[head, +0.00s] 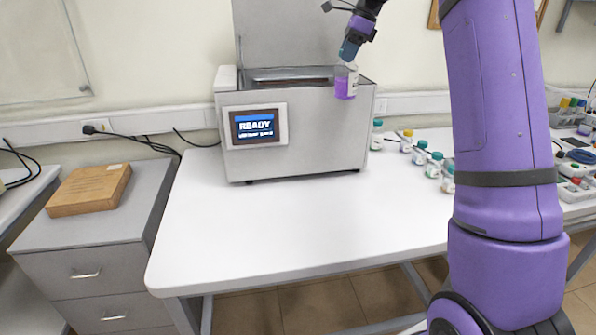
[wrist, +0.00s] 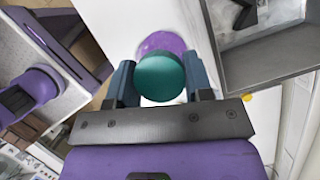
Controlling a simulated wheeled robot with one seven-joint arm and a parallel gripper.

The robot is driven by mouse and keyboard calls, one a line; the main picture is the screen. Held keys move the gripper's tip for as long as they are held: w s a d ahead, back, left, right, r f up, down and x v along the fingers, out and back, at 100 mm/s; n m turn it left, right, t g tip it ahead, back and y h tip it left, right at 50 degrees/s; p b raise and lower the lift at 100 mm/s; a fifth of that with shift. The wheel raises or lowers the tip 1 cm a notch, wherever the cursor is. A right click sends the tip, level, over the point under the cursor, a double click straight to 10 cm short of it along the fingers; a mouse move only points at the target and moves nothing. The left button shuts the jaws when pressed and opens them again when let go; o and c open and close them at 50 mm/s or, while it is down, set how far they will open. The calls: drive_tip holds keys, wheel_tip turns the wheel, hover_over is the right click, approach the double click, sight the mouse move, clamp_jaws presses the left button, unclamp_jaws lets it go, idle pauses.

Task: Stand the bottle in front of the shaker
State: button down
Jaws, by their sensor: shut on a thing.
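The bottle (head: 345,84) is clear with a white label and purple liquid. It hangs upright from my gripper (head: 349,50), near the right end of the shaker in the head view. My gripper is shut on the bottle's top. In the wrist view the green cap (wrist: 160,77) sits between the fingers of my gripper (wrist: 160,82), with purple showing behind it. The shaker (head: 310,152) is a grey box on the white table, with its lid raised and a screen reading READY. The bottle overlaps the shaker's upper right in the picture; its exact depth is hard to tell.
The white table (head: 270,225) is clear in front of the shaker. Several capped bottles (head: 420,152) stand to the right of the shaker. A wooden box (head: 90,188) lies on a drawer cabinet at the left. Racks and small items (head: 575,165) are at the far right.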

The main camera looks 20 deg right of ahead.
drive_tip(key=s+a+f+n+g, duration=0.1)
drive_tip(key=a+f+n+g, duration=0.1)
drive_tip(key=a+f+n, duration=0.3)
drive_tip(key=s+a+f+n+g+h, duration=0.1)
drive_tip(key=a+f+n, duration=0.4)
drive_tip(key=f, duration=0.8)
drive_tip(key=s+a+f+n+g+h, duration=0.1)
drive_tip(key=a+f+n+g, duration=0.2)
drive_tip(key=f+n, duration=0.6)
drive_tip(key=a, duration=0.2)
drive_tip(key=shift+a+n, duration=0.35)
drive_tip(key=shift+n, duration=0.05)
